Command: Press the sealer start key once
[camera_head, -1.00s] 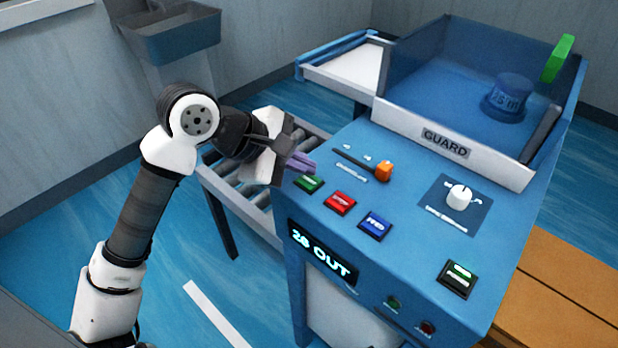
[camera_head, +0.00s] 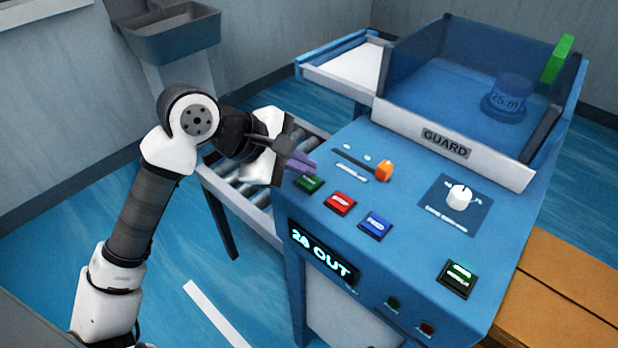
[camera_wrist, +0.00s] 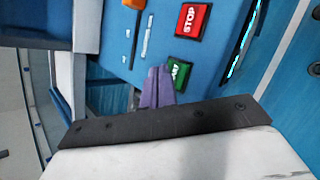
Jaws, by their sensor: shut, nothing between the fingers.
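The green key (camera_head: 308,183) sits at the left end of a row of keys on the blue sealer panel (camera_head: 330,240). In the wrist view the green key (camera_wrist: 181,70) shows part of a white word ending in "ART"; the purple fingers cover its edge. My gripper (camera_head: 307,163) has its purple fingers shut and empty, at the panel's left edge just behind the green key. In the wrist view my gripper (camera_wrist: 160,75) points at the key's side. I cannot tell whether the fingertips touch the key or hover above it.
A red STOP key (camera_head: 340,203) and a blue FEED key (camera_head: 375,226) stand beside the green key. An orange slider knob (camera_head: 384,170) is behind them. A roller conveyor (camera_head: 240,190) runs under my gripper.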

